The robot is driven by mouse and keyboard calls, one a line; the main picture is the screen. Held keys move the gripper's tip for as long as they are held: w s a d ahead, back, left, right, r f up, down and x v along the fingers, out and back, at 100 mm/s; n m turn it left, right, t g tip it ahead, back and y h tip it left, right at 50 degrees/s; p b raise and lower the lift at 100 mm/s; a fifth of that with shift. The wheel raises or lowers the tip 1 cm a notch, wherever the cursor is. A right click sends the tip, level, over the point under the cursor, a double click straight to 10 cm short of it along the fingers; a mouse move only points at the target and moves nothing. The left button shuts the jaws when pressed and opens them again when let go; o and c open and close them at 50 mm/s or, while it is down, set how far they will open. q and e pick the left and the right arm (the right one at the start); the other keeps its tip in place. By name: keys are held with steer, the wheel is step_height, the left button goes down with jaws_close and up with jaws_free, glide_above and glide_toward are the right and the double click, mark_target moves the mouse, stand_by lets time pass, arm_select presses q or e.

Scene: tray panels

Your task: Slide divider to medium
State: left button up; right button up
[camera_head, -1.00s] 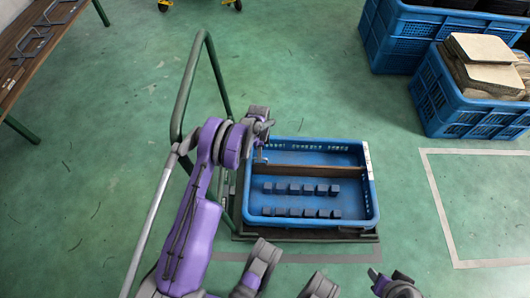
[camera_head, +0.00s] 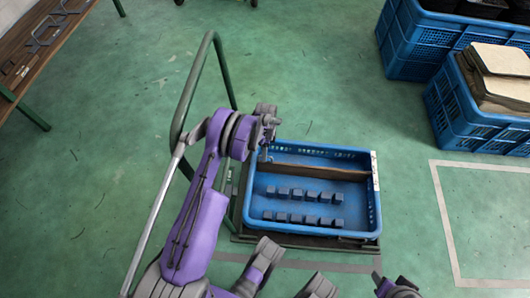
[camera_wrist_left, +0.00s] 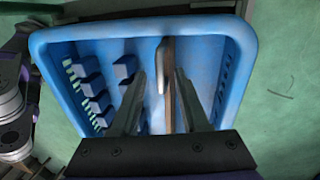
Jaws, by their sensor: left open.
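The blue tray (camera_head: 377,205) sits on a dark low base in the head view. A brown divider (camera_head: 325,171) spans it from left to right, nearer the back wall. Dark blue blocks (camera_head: 297,194) stand in two rows in front of the divider. My left gripper (camera_head: 266,153) is over the tray's back left corner, at the divider's left end. In the left wrist view the open fingers (camera_wrist_left: 160,75) lie on either side of the divider (camera_wrist_left: 168,60), with visible gaps. The fingertips' depth is unclear. Parts of my right arm show at the bottom; its jaws cannot be made out.
A green metal rail (camera_head: 207,75) rises beside the tray's left side, close to my left arm. Blue crates (camera_head: 465,110), one with tan slabs, stand at the back right. A wooden bench (camera_head: 40,50) is at the upper left. The floor right of the tray is clear.

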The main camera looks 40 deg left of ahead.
arm_select(q)
step_height(320, 180, up, 11)
steer(key=w+a+p, duration=0.1)
steer(key=p, duration=0.1)
steer(key=shift+w+f+p, duration=0.2)
steer(key=shift+w+p, duration=0.1)
steer(key=shift+w, duration=0.1)
arm_select(e)
steer(key=shift+w+v, duration=0.25)
steer(key=shift+v, duration=1)
arm_select(q)
steer(key=shift+s+a, duration=0.1)
steer(key=shift+a, duration=0.05)
arm_select(e)
steer(key=shift+w, duration=0.1)
